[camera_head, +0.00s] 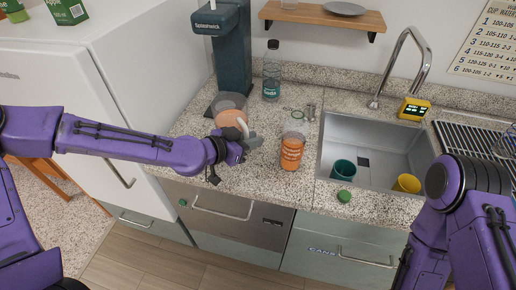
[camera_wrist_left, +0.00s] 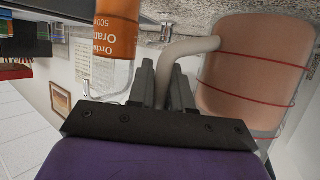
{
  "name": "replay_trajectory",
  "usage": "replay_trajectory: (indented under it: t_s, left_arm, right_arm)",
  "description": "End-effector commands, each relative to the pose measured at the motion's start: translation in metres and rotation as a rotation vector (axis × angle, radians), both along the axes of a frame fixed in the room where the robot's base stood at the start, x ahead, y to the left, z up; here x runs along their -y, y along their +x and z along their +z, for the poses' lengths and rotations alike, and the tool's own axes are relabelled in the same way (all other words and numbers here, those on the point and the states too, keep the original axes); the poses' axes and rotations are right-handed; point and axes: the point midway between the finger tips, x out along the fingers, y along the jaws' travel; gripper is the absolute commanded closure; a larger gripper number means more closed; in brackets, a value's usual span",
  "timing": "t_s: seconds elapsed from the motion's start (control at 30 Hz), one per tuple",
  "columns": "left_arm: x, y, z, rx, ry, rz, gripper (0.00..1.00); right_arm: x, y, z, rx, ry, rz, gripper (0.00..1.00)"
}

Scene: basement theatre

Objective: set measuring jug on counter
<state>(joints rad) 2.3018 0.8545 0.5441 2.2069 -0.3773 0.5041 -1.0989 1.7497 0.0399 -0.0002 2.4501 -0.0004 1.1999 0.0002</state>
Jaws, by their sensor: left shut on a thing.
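The measuring jug (camera_head: 231,108) is a clear, rounded vessel with peach-coloured contents and a pale handle. In the left wrist view the jug (camera_wrist_left: 250,75) shows red lines around it. My left gripper (camera_head: 249,143) is shut on the handle, which runs between the fingers (camera_wrist_left: 174,85) in the wrist view. The jug is in front of the dark soda machine, over the speckled counter (camera_head: 262,182). I cannot tell whether its base touches the counter. My right arm shows at the right, but its gripper is not in view.
An orange-labelled bottle (camera_head: 291,152) stands right of my left gripper. A clear bottle (camera_head: 272,72) and the soda machine (camera_head: 232,50) stand behind. The sink (camera_head: 372,145) holds a teal cup (camera_head: 343,169) and a yellow cup (camera_head: 406,184). A green lid (camera_head: 344,196) lies near the front edge.

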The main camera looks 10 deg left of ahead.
Motion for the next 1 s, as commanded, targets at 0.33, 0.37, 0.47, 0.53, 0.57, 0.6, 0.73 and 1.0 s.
replay_trajectory:
  t_s: [0.33, 0.37, 0.47, 0.53, 0.57, 0.6, 0.73, 1.0]
  left_arm:
    - [-0.01, 0.002, -0.04, 0.005, 0.0, 0.016, 1.0]
    - [-0.01, 0.002, -0.038, 0.005, 0.0, 0.016, 1.0]
    - [-0.01, 0.002, -0.037, 0.004, 0.001, 0.016, 1.0]
    - [-0.01, 0.002, -0.038, 0.004, 0.0, 0.015, 1.0]
    - [-0.009, 0.002, -0.039, 0.005, 0.001, 0.015, 1.0]
    - [-0.009, 0.002, -0.041, 0.005, 0.001, 0.015, 1.0]
    - [-0.009, 0.001, -0.042, -0.001, 0.0, 0.015, 0.58]
    - [-0.009, 0.001, -0.042, -0.001, 0.0, 0.014, 0.55]
  right_arm:
    - [0.0, 0.0, -0.034, 0.0, 0.0, 0.0, 1.0]
    - [0.0, 0.0, -0.033, 0.0, 0.0, 0.0, 1.0]
    - [0.0, 0.0, -0.031, 0.001, -0.001, 0.0, 1.0]
    - [0.0, 0.0, -0.032, 0.0, 0.0, 0.0, 1.0]
    - [0.0, 0.0, -0.033, 0.0, 0.0, 0.0, 1.0]
    - [0.0, 0.0, -0.034, 0.0, 0.0, 0.0, 1.0]
    - [0.0, 0.0, -0.034, 0.0, 0.0, 0.0, 1.0]
    - [0.0, 0.0, -0.034, 0.0, 0.0, 0.0, 1.0]
